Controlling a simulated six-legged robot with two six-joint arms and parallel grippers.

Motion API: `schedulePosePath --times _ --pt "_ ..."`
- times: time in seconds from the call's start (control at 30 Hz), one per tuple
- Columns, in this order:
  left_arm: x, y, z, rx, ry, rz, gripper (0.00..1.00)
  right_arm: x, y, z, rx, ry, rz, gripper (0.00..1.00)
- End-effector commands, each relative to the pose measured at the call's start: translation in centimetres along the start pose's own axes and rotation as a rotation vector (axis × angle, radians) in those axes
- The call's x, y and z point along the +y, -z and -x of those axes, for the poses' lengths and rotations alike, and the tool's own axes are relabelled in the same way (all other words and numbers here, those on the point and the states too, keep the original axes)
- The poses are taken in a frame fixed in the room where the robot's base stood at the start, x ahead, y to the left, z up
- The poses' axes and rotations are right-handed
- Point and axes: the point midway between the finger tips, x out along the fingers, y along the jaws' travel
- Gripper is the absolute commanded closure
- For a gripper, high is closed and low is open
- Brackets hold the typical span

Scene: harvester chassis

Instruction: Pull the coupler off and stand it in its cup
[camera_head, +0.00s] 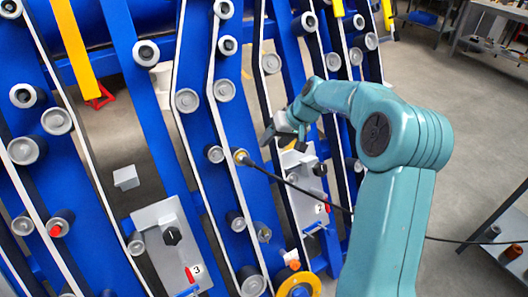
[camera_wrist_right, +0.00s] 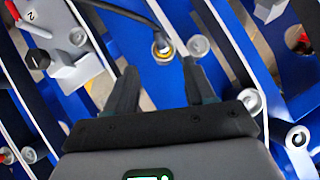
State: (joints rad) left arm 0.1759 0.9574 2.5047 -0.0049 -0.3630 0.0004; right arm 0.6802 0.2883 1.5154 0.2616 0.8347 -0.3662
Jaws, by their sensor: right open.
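The coupler (camera_head: 241,157) is a dark fitting with a brass-coloured ring on the end of a black cable, seated on a blue bar of the chassis. It also shows in the right wrist view (camera_wrist_right: 163,50), just beyond and between my fingertips. My right gripper (camera_head: 276,132) is above and to the right of it in the head view. Its fingers (camera_wrist_right: 160,78) are open, with nothing between them. I cannot pick out the cup with certainty. My left gripper is not in view.
The cable (camera_head: 310,191) runs right, behind my right arm. A plate marked 3 (camera_head: 160,217) has a black knob and red lever; a plate marked 2 (camera_head: 300,165) is similar. Several grey rollers line the blue bars. A shelf (camera_head: 490,45) stands back right.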

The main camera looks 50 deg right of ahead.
Motion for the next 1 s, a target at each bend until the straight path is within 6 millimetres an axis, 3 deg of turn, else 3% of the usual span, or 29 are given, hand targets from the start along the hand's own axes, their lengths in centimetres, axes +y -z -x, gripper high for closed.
schedulePosePath --times 0.6,0.8,1.0 --pt "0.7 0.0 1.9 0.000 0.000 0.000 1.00 0.2 0.0 -12.7 -0.007 0.001 -0.001 0.46" --pt "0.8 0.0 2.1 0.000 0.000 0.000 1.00 0.1 0.1 -14.9 -0.004 0.000 -0.002 0.46" --pt "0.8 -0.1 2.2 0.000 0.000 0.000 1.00 0.0 0.1 -15.5 -0.002 0.000 -0.001 0.46"
